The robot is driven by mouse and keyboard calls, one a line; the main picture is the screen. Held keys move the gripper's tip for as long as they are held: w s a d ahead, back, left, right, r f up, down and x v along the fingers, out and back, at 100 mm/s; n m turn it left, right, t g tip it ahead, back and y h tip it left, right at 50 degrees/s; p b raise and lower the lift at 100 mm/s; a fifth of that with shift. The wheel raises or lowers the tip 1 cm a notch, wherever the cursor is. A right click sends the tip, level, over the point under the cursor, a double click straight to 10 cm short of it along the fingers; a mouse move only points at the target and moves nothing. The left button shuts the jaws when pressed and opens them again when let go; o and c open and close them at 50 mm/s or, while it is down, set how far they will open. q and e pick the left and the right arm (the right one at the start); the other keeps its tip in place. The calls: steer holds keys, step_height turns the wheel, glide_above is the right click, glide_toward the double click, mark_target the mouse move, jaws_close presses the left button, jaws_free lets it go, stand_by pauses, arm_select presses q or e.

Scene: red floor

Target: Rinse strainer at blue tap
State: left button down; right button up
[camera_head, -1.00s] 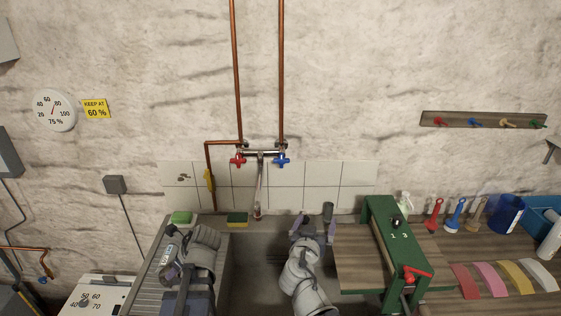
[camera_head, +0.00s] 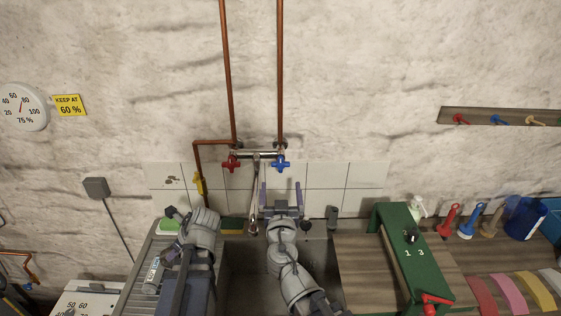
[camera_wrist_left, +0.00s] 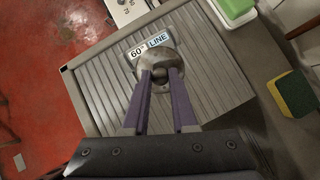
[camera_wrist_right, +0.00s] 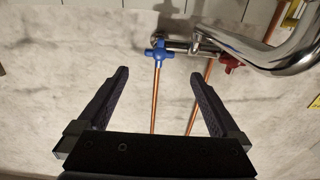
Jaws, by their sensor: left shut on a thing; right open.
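The blue tap (camera_head: 281,165) is on the wall pipe, right of the red tap (camera_head: 232,164). My right gripper (camera_head: 281,190) is open and empty just below the blue tap. In the right wrist view the blue tap (camera_wrist_right: 157,55) lies between and beyond the open fingertips (camera_wrist_right: 160,75), apart from them. My left gripper (camera_wrist_left: 160,77) is shut on a round, shiny metal piece, seemingly the strainer (camera_wrist_left: 153,61), over the ribbed drainboard (camera_wrist_left: 105,85). In the head view my left arm mostly hides it. The metal spout (camera_head: 254,200) hangs over the sink (camera_head: 238,270).
A green sponge (camera_head: 168,226) and a yellow-green sponge (camera_head: 232,224) lie on the sink's back ledge. A green press (camera_head: 400,250) with a red handle stands right of the sink. Brushes and a blue container (camera_head: 524,220) are further right. The wall around the taps is clear.

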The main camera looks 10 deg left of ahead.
mark_target(281, 166)
steer(key=x, duration=1.2)
steer(key=shift+d, duration=0.1)
